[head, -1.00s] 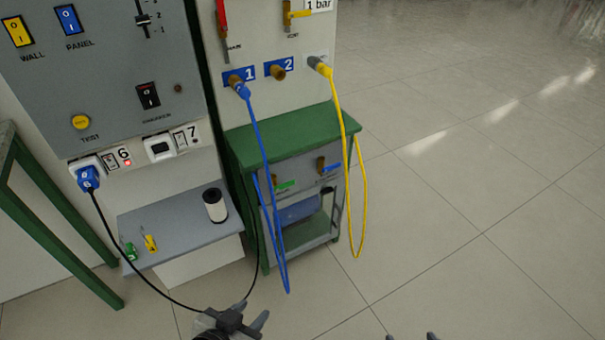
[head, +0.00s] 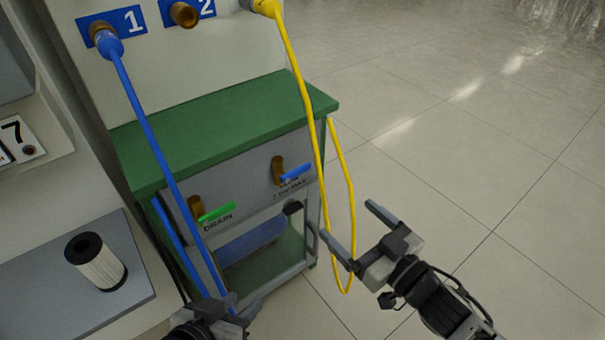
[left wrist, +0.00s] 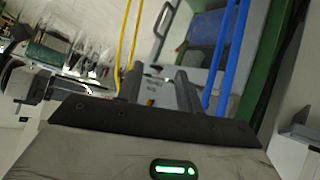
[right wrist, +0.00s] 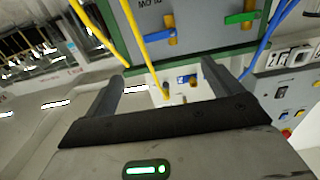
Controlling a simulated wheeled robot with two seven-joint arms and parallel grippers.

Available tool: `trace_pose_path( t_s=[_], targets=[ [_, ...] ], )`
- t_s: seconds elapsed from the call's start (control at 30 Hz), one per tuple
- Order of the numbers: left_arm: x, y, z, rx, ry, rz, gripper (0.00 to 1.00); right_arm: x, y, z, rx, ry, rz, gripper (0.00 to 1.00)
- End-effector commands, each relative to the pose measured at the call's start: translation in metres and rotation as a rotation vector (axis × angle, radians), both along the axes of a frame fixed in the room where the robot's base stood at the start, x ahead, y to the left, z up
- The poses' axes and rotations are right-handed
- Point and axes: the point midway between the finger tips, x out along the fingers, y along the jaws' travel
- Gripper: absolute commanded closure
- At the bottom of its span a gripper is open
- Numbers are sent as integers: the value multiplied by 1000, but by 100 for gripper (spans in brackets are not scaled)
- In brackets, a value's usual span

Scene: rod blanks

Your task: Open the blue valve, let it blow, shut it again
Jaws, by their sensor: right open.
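The blue valve (head: 295,172) is a blue lever on a brass body, on the grey front panel under the green bench top. Its lever points to the right, roughly level; its label is partly unreadable. It also shows at the top of the right wrist view (right wrist: 168,20). My right gripper (head: 346,218) is open and empty, below and right of the valve, apart from it, near the yellow hose. My left gripper (head: 240,303) is low at the bottom edge, below the drain valve; its fingers stand apart in the left wrist view (left wrist: 160,82), with nothing seen held.
A green drain valve (head: 216,212) is left of the blue one. A yellow hose (head: 303,90) hangs before the panel's right side, a blue hose (head: 150,130) at its left. The floor at right is clear.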

Motion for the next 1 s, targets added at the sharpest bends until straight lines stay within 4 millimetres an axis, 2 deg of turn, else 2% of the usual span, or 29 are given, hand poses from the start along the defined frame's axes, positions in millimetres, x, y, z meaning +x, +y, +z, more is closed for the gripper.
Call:
trace_pose_path(
  t_s=[0.17,0.43,0.6,0.8,1.0],
  targets=[
    [1,-1,-5,0,9,-5,64,21,15,2,1,-5,1,9],
    [2,-4,-18,-3,21,-17,64,68,50,1,2,-4,0,9],
    [4,-6,-14,-15,-15,-17,64,97,70,0,1,-3,-2,9],
    [7,-8,-9,-27,-45,-16,64,118,86,0,1,-1,-2,9],
    [8,-10,-5,-36,-64,-16,64,126,92,1,-1,1,-2,9]
  ],
)
